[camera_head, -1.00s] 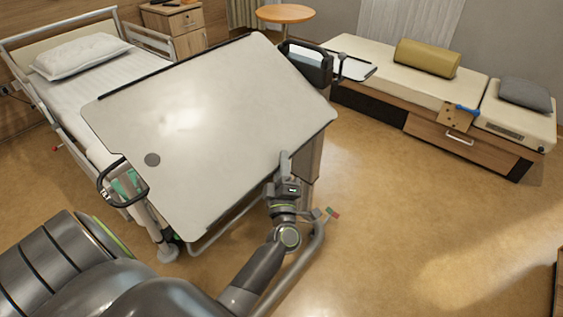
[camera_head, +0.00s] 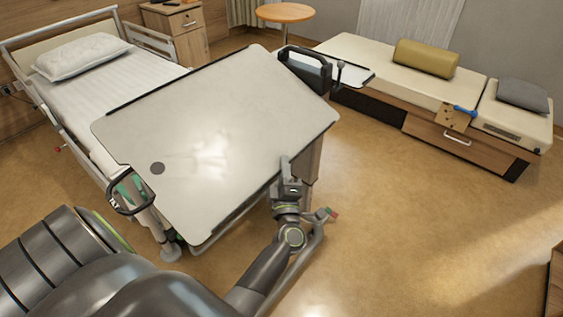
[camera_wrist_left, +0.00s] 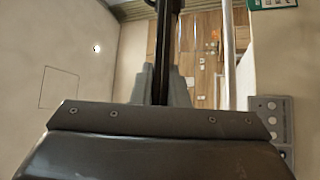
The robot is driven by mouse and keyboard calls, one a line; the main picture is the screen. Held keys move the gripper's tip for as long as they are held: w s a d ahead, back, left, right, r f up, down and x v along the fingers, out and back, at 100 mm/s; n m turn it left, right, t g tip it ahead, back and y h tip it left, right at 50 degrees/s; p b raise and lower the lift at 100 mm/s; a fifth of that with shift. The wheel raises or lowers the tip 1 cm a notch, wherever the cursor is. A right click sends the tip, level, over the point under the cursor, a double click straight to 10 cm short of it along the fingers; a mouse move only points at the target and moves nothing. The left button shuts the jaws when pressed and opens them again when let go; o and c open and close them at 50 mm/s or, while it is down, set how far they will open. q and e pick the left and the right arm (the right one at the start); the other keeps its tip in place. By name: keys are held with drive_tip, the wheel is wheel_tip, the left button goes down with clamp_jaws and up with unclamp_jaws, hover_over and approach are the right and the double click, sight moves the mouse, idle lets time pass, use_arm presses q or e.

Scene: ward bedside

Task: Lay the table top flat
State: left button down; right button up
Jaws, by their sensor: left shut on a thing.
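The pale grey table top (camera_head: 225,115) is large and tilted over the side of the bed, with its far edge raised above its near edge. A dark round spot marks its left part. My left gripper (camera_head: 287,172) is shut on the near right edge of the table top. In the left wrist view, the gripper's two fingers (camera_wrist_left: 162,82) sit on either side of the thin dark edge (camera_wrist_left: 163,45). What lies beneath the top is mostly hidden. My right gripper is not in view.
A bed with a white pillow (camera_head: 83,55) stands behind left. Black loop handles flank the top at left (camera_head: 128,200) and right (camera_head: 322,75). A couch with a yellow bolster (camera_head: 426,58) stands back right.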

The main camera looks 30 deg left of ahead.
use_arm(q)
wheel_tip(320, 180, up, 9)
drive_tip(key=d+n+g+h+p, duration=0.1)
drive_tip(key=n+g+p, duration=0.2)
drive_tip(key=p, duration=1.1)
drive_tip(key=shift+w+f+n+p, duration=0.15)
drive_tip(key=shift+n+p, duration=0.25)
drive_tip(key=shift+n, duration=0.1)
drive_tip(key=c, duration=1.6)
unclamp_jaws()
drive_tip(key=shift+o, duration=0.2)
drive_tip(key=shift+f, duration=0.1)
drive_tip(key=shift+d+f, duration=0.1)
